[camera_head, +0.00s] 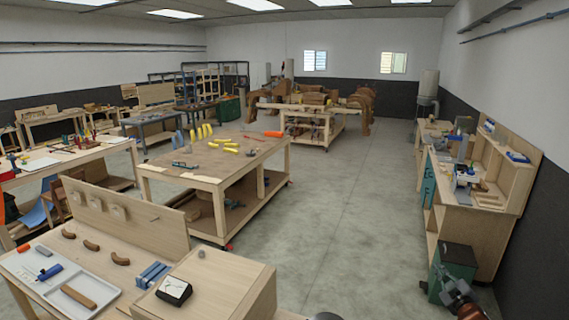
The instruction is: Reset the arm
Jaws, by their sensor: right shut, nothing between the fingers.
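My right gripper (445,277) shows at the bottom right, dark with an orange-brown part behind it. It is shut and empty, held in front of a dark green box by the right-hand workbench. My left gripper is not in view.
A near bench at the lower left bears a white tray (30,268), a blue vise-like block (152,274) and a small black-and-white device (174,291). A wooden worktable (210,165) stands mid-room. A workbench (470,225) lines the right wall. The green box (455,258) stands beside it. The middle floor (345,210) is clear.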

